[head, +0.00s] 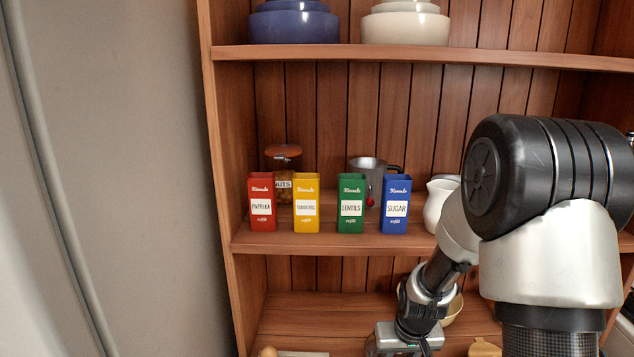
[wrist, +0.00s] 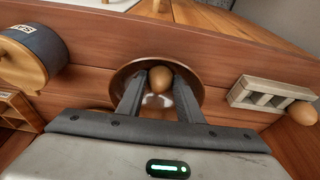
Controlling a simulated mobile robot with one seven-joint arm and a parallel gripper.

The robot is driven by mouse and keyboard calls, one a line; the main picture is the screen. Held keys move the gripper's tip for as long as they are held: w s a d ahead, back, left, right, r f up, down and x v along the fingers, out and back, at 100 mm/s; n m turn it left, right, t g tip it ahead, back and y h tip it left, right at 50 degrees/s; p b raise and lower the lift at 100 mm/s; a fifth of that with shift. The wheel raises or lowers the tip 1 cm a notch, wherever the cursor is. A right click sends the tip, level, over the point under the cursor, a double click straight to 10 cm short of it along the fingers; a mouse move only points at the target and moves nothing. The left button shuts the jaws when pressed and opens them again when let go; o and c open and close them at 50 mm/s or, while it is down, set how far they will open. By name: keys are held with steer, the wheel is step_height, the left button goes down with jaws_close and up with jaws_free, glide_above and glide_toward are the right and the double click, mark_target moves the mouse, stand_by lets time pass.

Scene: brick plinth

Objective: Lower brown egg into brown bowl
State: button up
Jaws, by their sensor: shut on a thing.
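In the wrist view my gripper (wrist: 158,84) is shut on a brown egg (wrist: 160,79), which sits between the two fingertips. The brown bowl (wrist: 125,74) lies behind and around the egg in that view, its rim partly hidden by my fingers. The egg appears over the bowl's opening; I cannot tell its height above the bottom. A pale, shiny patch shows below the egg inside the bowl. In the head view my wrist shows at the bottom; the fingertips and held egg are hidden.
A second brown egg (wrist: 303,112) lies beside a pale slotted holder (wrist: 268,96). A dark labelled canister (wrist: 32,52) stands at the left. In the head view, coloured tins, including a blue one (head: 396,205), stand on the shelf (head: 330,240) above my gripper.

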steer(key=o, duration=0.8)
steer(key=shift+c, duration=0.2)
steer(key=p+v, duration=0.4)
steer(key=v, duration=1.4)
steer(key=s+a+r+t, duration=0.1)
steer(key=s+a+r, duration=0.1)
steer(key=s+r, duration=0.5)
steer(key=s+a+r+t, duration=0.2)
steer(key=s+r, duration=0.4)
steer(key=s, duration=0.4)
step_height(320, 180, up, 14)
steer(key=p, duration=1.4)
steer(key=shift+w+g, duration=0.3)
steer(key=shift+w, duration=0.05)
